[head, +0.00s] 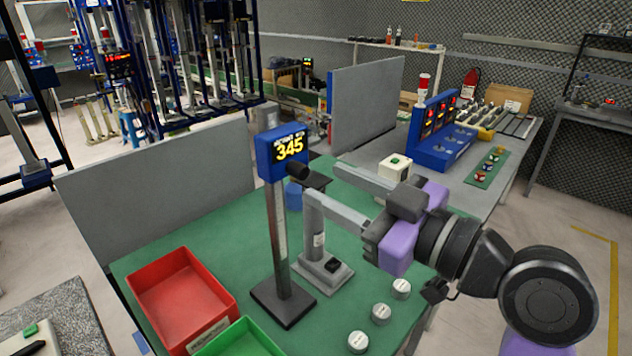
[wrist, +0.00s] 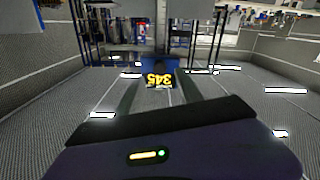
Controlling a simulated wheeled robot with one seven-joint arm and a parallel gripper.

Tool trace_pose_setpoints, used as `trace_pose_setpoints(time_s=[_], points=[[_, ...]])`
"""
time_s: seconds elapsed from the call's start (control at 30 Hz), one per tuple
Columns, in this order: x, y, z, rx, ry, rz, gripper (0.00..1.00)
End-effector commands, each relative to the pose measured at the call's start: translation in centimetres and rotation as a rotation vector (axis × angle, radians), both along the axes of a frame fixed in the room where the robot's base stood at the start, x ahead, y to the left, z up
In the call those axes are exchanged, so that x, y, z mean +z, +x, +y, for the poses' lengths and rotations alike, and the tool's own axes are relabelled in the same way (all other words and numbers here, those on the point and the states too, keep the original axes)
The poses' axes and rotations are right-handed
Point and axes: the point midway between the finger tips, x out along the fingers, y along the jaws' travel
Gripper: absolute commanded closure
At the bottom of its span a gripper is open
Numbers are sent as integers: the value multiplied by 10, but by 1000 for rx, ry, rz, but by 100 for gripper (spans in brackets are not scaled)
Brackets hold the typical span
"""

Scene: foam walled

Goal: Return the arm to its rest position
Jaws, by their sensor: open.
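My gripper (head: 328,184) reaches in from the right of the head view, above the green-topped table (head: 215,226). The fingers are close to the right of a blue display (head: 282,150) reading 345 on a post. A grey stand (head: 322,268) with a dark base top is below the fingers.
A red bin (head: 180,300) and a green bin (head: 240,340) sit at the table's front left. Several white round pieces (head: 381,313) lie near the front right edge. Grey panels (head: 160,190) (head: 366,100) stand behind. A blue console (head: 440,140) is on the bench to the right.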

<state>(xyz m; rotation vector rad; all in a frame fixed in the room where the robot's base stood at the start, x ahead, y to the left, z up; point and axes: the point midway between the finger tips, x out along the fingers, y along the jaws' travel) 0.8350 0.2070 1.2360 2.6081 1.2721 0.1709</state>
Motion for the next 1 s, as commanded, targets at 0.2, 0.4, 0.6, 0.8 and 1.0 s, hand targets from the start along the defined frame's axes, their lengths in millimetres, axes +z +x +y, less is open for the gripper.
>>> trace_pose_setpoints(time_s=[0.2,0.4,0.6,0.8,1.0], points=[[0,-12,-15,-1,0,-1,57],[0,-13,-16,1,-1,1,57],[3,-12,-17,-5,22,9,57],[35,6,-38,-120,165,-22,57],[27,15,-78,-300,325,-27,57]])
